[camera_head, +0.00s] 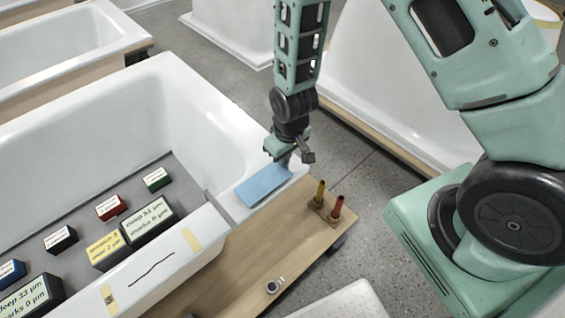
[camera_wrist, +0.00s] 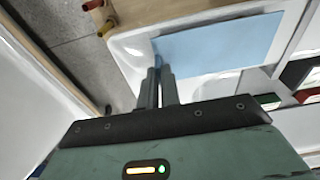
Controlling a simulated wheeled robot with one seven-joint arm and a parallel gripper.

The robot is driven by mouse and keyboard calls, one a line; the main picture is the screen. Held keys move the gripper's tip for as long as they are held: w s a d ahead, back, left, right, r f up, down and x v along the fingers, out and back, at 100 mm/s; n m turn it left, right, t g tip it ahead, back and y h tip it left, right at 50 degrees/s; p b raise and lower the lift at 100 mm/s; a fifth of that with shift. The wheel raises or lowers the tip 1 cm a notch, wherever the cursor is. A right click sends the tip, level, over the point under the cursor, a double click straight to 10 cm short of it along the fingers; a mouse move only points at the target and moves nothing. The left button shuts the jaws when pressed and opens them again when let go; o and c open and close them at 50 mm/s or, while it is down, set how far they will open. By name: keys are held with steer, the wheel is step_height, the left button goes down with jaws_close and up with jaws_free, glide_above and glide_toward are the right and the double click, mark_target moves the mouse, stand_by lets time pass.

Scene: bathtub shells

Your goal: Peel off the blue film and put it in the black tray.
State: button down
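The blue film (camera_head: 263,186) lies on the white rim at the near right corner of the bathtub shell (camera_head: 215,140). It also shows in the wrist view (camera_wrist: 220,45), looking mostly flat. My gripper (camera_head: 291,160) is over the film's right-hand corner. In the wrist view its two fingers (camera_wrist: 158,72) are close together, with the film's corner between their tips; they look shut on it. The fingers partly hide that corner. I cannot make out a black tray in either view.
Several labelled blocks (camera_head: 150,218) stand on the grey surface in the tub. A wooden ledge (camera_head: 290,230) runs along the tub, with a red and a yellow pen-like piece (camera_head: 337,206) upright in a holder and a small round item (camera_head: 273,286). Other white tubs (camera_head: 60,45) stand around.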

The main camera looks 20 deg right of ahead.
step_height(320, 180, up, 8)
steer(key=shift+r+b, duration=0.1)
steer(key=shift+b, duration=0.25)
step_height(320, 180, up, 9)
steer(key=p, duration=0.7)
steer(key=shift+p, duration=0.35)
stand_by(0.8)
